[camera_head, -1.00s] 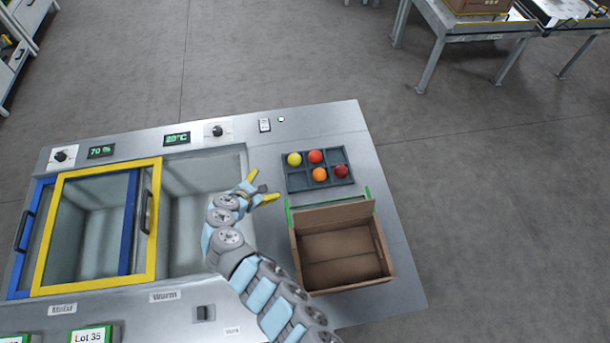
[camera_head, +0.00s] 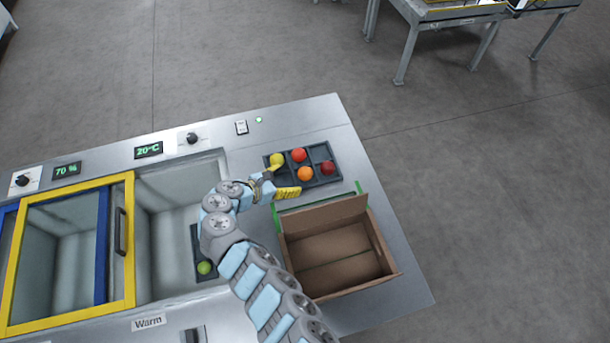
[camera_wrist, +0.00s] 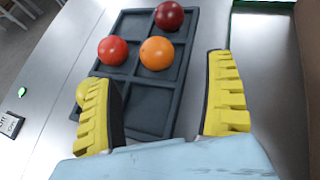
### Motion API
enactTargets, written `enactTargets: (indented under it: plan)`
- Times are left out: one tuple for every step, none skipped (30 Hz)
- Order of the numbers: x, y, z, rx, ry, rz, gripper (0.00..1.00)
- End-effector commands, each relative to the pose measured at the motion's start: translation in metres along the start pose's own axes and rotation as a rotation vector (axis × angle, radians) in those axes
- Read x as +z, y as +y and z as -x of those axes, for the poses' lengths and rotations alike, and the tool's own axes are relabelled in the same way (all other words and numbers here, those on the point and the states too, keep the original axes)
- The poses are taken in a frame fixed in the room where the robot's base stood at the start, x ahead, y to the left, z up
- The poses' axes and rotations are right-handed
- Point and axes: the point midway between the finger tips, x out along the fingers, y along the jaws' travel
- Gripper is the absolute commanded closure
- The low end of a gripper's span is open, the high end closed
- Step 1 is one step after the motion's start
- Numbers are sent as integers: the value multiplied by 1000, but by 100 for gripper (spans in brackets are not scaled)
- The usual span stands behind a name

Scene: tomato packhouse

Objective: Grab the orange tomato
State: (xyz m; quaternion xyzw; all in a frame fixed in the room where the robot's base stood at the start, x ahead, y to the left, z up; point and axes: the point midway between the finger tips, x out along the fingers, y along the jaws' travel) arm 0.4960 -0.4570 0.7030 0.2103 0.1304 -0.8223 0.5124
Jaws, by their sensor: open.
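The orange tomato (camera_head: 304,174) sits in the front middle cell of a dark compartment tray (camera_head: 327,153). In the wrist view the orange tomato (camera_wrist: 157,53) lies ahead of my fingers, between their lines and apart from them. My gripper (camera_head: 285,180) is open and empty at the tray's left end. In the wrist view my gripper (camera_wrist: 165,100) has its yellow fingers spread, the left one partly covering the yellow tomato (camera_wrist: 83,92). A red tomato (camera_head: 299,155) is behind the orange one, and a dark red tomato (camera_head: 328,167) is to its right.
An open cardboard box (camera_head: 335,250) stands just in front of the tray. To the left is an open bin (camera_head: 175,190) marked Warm, with a green tomato (camera_head: 204,267) in a dark holder. A yellow-framed lid (camera_head: 128,240) is further left.

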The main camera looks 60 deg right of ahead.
Motion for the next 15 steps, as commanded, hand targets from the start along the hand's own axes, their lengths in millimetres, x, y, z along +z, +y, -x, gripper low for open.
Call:
enactTargets:
  plan:
    - [-2,-1,-11,-5,0,-1,14]
    - [-2,-2,-16,-6,0,-1,14]
    - [-2,-2,-22,-7,0,-1,14]
    - [-2,-1,-26,-5,0,0,14]
    - [-2,-1,-29,-4,0,0,14]
    - [-2,0,-32,-3,1,0,14]
    - [-2,0,-35,-3,1,0,14]
    - [-1,0,-36,-3,1,0,14]
    - [-1,0,-38,-3,0,0,14]
    - [-1,0,-39,-3,0,0,14]
    - [-1,0,-40,-3,0,0,14]
    - [-1,0,-41,-3,0,0,14]
    - [-1,0,-42,-3,0,-1,14]
    - [-1,0,-43,-3,0,-1,14]
    - [-2,1,-46,-3,0,-1,14]
